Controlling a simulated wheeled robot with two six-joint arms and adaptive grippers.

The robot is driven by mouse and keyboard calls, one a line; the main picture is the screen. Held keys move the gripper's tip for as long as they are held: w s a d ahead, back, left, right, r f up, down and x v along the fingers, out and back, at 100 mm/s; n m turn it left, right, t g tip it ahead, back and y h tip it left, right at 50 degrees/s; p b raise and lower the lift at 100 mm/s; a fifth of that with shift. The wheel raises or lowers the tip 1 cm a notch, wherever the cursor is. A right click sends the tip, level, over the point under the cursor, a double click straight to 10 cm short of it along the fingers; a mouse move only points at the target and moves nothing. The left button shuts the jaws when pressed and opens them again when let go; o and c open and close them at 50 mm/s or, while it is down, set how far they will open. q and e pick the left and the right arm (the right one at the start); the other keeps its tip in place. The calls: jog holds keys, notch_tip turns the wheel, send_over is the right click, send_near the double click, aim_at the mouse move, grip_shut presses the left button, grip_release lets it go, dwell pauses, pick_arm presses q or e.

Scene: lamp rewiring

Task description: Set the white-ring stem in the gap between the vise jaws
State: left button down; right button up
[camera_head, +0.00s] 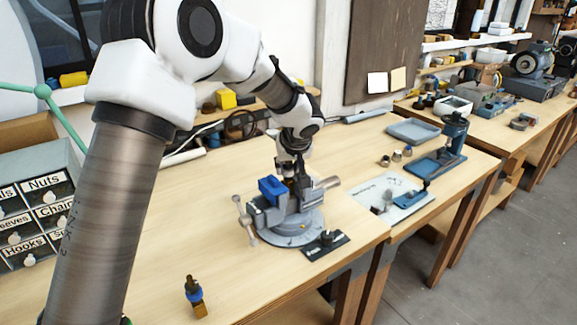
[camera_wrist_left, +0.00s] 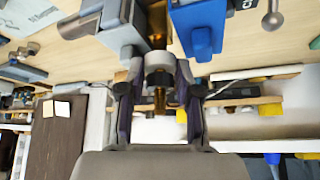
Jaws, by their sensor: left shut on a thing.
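The grey vise (camera_head: 283,222), with a blue block on one jaw, stands on the bench in the head view. My left gripper (camera_head: 290,172) points down at the vise, close to its jaws. In the left wrist view its fingers (camera_wrist_left: 158,88) are shut on the white-ring stem (camera_wrist_left: 158,60), a brass stem with a pale ring. The stem's brass far part shows between the grey jaw (camera_wrist_left: 118,30) and the blue jaw piece (camera_wrist_left: 203,30). I cannot tell whether it touches either jaw or how deep it sits. My right gripper is in neither view.
A dark plate (camera_head: 325,245) lies at the vise's right. Small ringed parts (camera_head: 397,156), a blue tray (camera_head: 413,131) and a blue press (camera_head: 452,140) are farther right.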

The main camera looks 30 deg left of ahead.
pick_arm(q)
jog(key=c, duration=0.7)
grip_release()
jog(key=shift+f, duration=0.1)
jog(key=v, duration=1.2)
